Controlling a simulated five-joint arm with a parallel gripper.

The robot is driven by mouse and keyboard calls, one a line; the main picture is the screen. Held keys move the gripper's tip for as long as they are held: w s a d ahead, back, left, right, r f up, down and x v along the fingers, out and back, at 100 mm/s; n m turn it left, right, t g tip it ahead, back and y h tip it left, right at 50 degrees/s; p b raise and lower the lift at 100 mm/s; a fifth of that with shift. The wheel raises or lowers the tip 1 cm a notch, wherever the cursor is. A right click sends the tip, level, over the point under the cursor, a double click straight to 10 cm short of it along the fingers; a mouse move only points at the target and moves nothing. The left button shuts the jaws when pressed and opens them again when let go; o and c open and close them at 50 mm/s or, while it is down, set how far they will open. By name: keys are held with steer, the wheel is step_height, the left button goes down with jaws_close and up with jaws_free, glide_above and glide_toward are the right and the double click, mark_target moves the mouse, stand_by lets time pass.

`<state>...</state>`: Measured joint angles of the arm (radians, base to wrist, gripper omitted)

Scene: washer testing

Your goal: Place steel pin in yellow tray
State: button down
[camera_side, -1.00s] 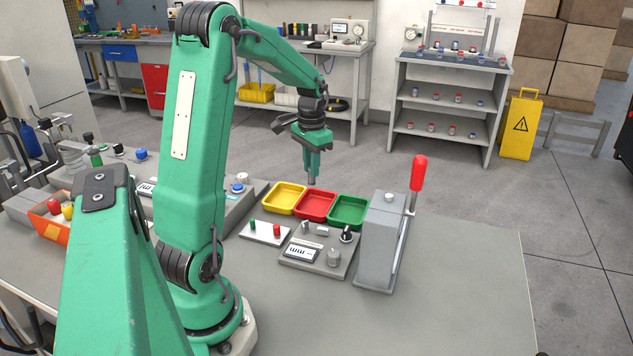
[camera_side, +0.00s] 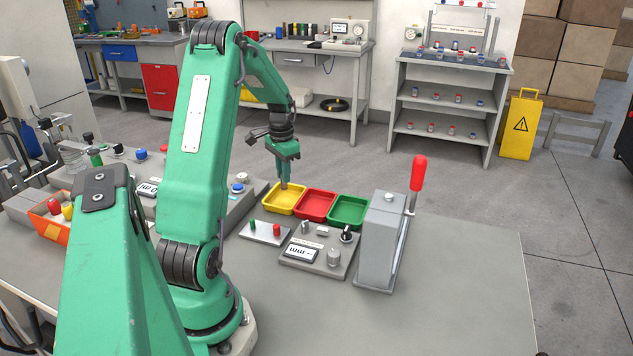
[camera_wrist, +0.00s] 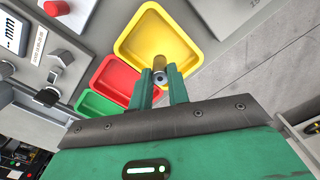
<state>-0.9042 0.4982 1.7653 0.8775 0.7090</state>
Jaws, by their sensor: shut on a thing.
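The yellow tray (camera_side: 273,201) is the leftmost of three trays on the bench in the side view. It also shows at the top of the wrist view (camera_wrist: 128,46). My gripper (camera_side: 284,178) is above the yellow tray, pointing down. In the side view the steel pin (camera_side: 284,185) hangs below the fingers. It overlaps the tray's inside, and I cannot tell whether it touches the tray floor.
A red tray (camera_side: 315,219) and a green tray (camera_side: 347,225) stand right of the yellow one. In front are a small plate with buttons (camera_side: 264,233) and a gauge box (camera_side: 317,257). A grey press with a red-handled lever (camera_side: 379,245) stands at the right.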

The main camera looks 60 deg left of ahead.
mark_target(284, 189)
steer(key=shift+f, duration=2)
steer(key=c, duration=1.3)
jaws_free()
steer(key=shift+f, duration=0.15)
steer(key=shift+c, duration=0.2)
step_height(284, 189, up, 12)
steer(key=shift+r, duration=0.2)
